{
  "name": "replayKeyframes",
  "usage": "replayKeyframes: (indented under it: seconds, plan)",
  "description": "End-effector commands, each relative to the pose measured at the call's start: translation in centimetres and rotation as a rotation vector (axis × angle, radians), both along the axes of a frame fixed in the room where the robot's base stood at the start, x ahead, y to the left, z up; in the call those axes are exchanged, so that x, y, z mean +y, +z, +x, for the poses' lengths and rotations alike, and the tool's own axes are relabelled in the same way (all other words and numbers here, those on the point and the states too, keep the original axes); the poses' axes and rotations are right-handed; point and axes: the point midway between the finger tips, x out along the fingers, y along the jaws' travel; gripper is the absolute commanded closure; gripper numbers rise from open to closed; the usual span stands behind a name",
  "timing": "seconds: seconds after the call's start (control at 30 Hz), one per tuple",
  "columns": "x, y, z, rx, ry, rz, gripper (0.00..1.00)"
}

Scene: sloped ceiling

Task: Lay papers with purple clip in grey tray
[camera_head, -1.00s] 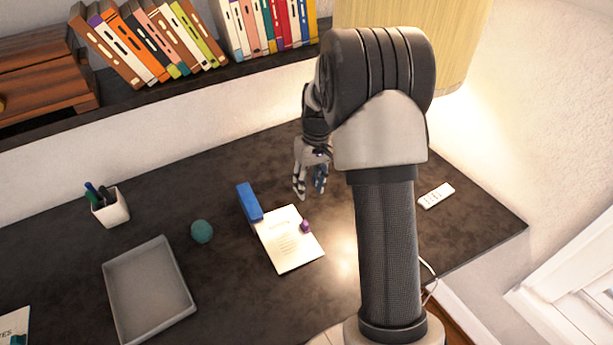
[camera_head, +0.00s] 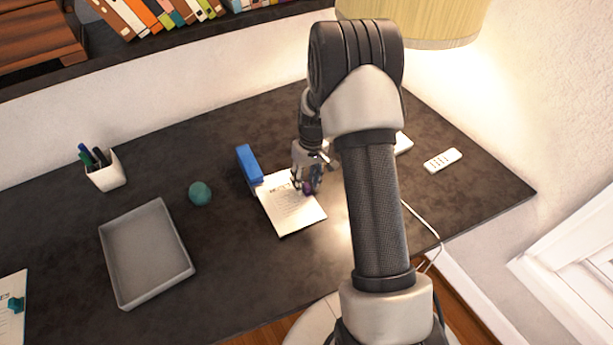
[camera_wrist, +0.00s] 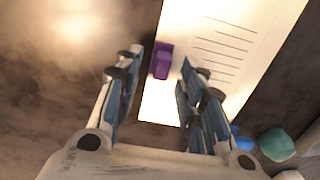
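The papers (camera_head: 289,206) lie flat on the dark desk, and a purple clip (camera_head: 309,188) sits on their right edge. In the wrist view the papers (camera_wrist: 225,50) run up and away, with the purple clip (camera_wrist: 162,60) on their left edge. My gripper (camera_head: 303,184) is just above the clip. In the wrist view my gripper (camera_wrist: 158,80) has its fingers apart, with the clip between and slightly beyond the tips. Nothing is held. The grey tray (camera_head: 183,239) is empty on the desk at the left.
A blue stapler-like object (camera_head: 249,165) touches or adjoins the papers' upper left corner. A teal ball (camera_head: 200,194) lies between papers and tray. A pen cup (camera_head: 106,174) stands behind the tray. A remote (camera_head: 442,160) lies at right. Other papers (camera_head: 12,305) lie at far left.

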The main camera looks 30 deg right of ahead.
Motion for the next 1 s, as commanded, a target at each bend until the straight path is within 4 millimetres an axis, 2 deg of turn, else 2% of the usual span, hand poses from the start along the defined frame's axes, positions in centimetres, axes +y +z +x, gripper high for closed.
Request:
replayKeyframes:
  seconds: [0.2,0.73,1.0]
  plan:
    - [0.01,0.02,0.00,0.000,0.000,0.000,0.64]
    - [0.00,0.04,-0.01,0.000,0.000,0.000,0.99]
    - [0.00,0.04,-0.02,0.000,0.000,0.000,1.00]
